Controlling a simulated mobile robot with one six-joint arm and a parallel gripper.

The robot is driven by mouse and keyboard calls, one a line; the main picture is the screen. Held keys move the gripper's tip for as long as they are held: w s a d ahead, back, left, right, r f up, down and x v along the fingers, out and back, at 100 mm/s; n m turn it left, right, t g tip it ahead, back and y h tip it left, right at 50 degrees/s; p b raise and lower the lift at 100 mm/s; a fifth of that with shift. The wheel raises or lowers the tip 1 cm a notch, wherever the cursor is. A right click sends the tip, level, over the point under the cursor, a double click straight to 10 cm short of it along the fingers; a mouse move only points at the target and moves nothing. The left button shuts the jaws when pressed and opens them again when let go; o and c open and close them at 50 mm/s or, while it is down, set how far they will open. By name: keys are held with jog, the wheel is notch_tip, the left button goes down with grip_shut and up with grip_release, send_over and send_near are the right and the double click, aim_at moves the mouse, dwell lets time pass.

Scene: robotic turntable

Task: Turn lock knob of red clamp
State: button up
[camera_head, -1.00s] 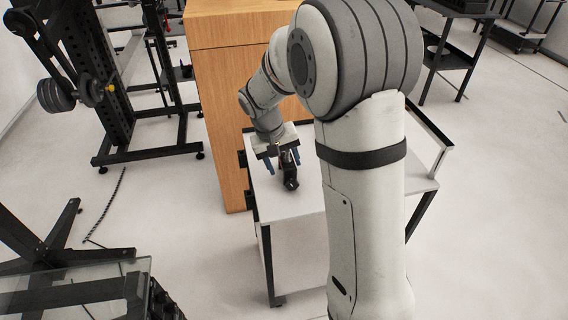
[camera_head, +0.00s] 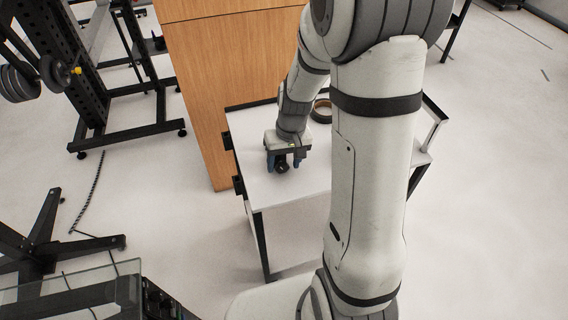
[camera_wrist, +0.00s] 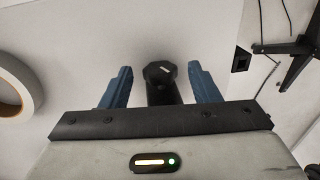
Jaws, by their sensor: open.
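A small black object (camera_wrist: 160,72) with a faceted, knob-like head and a pale mark stands on the white table. I see no red on it, so I cannot tell whether it is the red clamp. My gripper (camera_head: 284,160) is over the table in the head view, with the black object (camera_head: 281,166) partly hidden beneath it. In the wrist view my gripper (camera_wrist: 160,85) is open. Its two blue fingers stand on either side of the black object, with a gap on each side. The object's lower part is hidden by the gripper body.
The white table (camera_head: 290,205) has a dark frame and is mostly bare. A roll of tape (camera_wrist: 14,88) lies to the left in the wrist view, and a ring (camera_head: 321,111) shows behind my gripper in the head view. A wooden cabinet (camera_head: 205,90) stands close behind the table.

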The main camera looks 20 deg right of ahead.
jog(key=shift+f, duration=0.65)
jog(key=c, duration=1)
jog(key=shift+r, duration=0.1)
jog(key=shift+s+a+p, duration=0.1)
jog(key=shift+p, duration=0.2)
